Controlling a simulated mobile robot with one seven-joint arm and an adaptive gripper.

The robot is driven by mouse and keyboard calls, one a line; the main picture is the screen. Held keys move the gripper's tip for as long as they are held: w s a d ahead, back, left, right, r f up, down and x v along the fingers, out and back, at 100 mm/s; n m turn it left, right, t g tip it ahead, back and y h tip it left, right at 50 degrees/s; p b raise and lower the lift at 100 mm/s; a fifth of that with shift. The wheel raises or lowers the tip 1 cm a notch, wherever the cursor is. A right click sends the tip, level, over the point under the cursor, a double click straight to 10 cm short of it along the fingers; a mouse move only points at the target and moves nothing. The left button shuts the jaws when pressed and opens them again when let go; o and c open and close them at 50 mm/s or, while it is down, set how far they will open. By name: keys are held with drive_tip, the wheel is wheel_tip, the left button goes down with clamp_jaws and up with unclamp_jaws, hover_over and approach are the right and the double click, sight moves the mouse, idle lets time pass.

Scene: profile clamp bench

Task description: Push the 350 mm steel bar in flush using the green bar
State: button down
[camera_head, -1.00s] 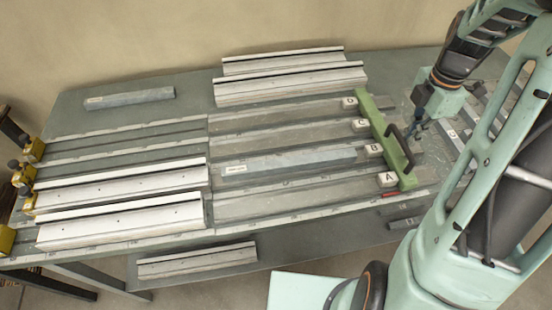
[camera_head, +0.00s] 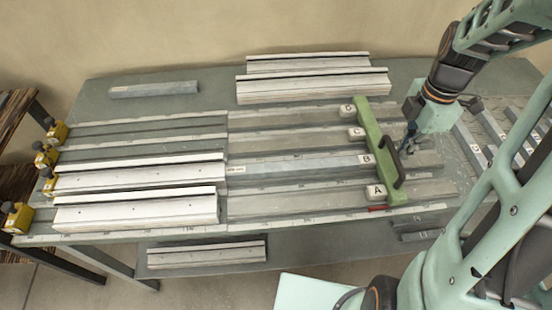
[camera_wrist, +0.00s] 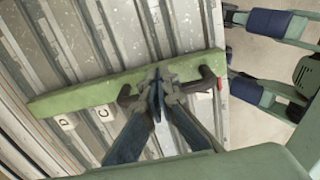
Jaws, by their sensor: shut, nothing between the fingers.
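The steel bar (camera_head: 305,165) with a white label at its left end lies in lane B. Its left end is at the edge of the white profile (camera_head: 140,178), and the label looks partly covered. The green bar (camera_head: 376,150) lies across the lanes at their right, with white blocks lettered A to D on its left side. Block B (camera_head: 366,159) is at the steel bar's right end; I cannot tell if they touch. My gripper (camera_wrist: 158,88) is shut and empty at the dark handle (camera_wrist: 205,83) of the green bar (camera_wrist: 85,98). It also shows in the head view (camera_head: 411,140).
Another white profile (camera_head: 135,210) lies in front of lane B's profile. Two more (camera_head: 312,85) and a grey bar (camera_head: 153,89) lie at the back. Yellow clamps (camera_head: 45,155) line the left edge. Several grey bars (camera_head: 480,140) lie at the right, beyond my gripper.

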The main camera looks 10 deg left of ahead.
drive_tip(key=s+a, duration=0.3)
drive_tip(key=a, duration=0.7)
drive_tip(key=s+a, duration=0.3)
drive_tip(key=a, duration=0.7)
drive_tip(key=s+a, duration=0.4)
drive_tip(key=a, duration=0.7)
idle(1.4)
drive_tip(key=shift+s+a, duration=0.2)
drive_tip(key=shift+a, duration=0.35)
idle(0.5)
wheel_tip(320, 180, up, 7)
drive_tip(key=d+p, duration=0.1)
drive_tip(key=p, duration=0.5)
drive_tip(key=shift+w+d, duration=0.25)
idle(0.5)
